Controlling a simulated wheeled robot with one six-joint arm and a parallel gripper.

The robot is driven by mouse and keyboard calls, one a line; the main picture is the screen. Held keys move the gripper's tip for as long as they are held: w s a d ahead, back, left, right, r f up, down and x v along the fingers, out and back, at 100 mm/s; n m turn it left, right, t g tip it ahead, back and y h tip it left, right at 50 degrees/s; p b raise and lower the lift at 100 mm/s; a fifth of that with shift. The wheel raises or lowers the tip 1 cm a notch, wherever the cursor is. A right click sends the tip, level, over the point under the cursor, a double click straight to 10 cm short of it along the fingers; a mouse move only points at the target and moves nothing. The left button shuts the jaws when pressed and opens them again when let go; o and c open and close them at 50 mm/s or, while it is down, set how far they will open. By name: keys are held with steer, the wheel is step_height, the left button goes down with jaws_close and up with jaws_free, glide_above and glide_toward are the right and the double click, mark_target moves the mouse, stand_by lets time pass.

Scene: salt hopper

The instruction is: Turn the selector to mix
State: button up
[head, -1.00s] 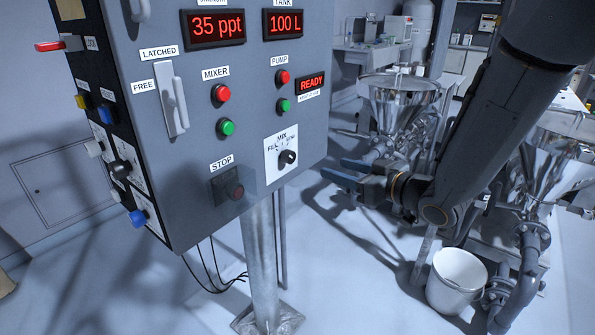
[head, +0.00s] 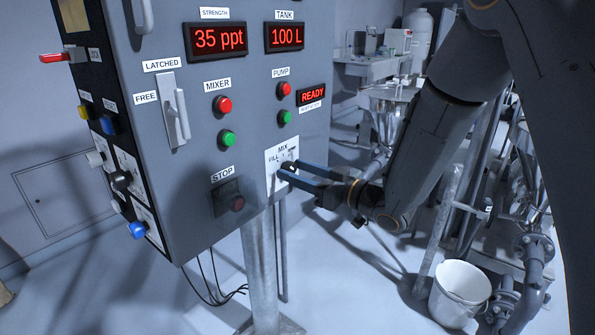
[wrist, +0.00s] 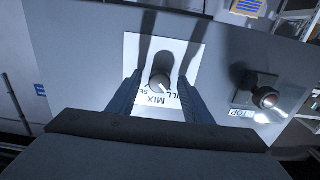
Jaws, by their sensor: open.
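The selector is a dark round knob (wrist: 160,82) on a white plate (wrist: 190,50) lettered FILL, MIX and a partly hidden third word. In the wrist view its white mark points down and right, toward the FILL side. The plate also shows in the head view (head: 272,178), with the knob mostly hidden by my fingers. My gripper (wrist: 156,87) is open, its two blue fingers on either side of the knob with gaps visible. In the head view my gripper (head: 285,172) reaches the plate from the right.
The grey panel (head: 200,120) carries a red mixer button (head: 221,105), a green one below it, and two pump buttons. A white bucket (head: 460,290) stands on the floor at right.

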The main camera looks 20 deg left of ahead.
steer(key=c, duration=1.1)
steer(key=shift+o, duration=0.2)
steer(key=shift+m+p, duration=0.3)
steer(key=shift+m, duration=0.1)
steer(key=m+p, duration=0.2)
steer(key=m, duration=0.1)
steer(key=shift+r+m, duration=0.1)
steer(key=shift+m, duration=0.3)
steer(key=shift+s+m+p, duration=0.1)
steer(key=shift+m+p, duration=1.15)
steer(key=shift+m, duration=0.85)
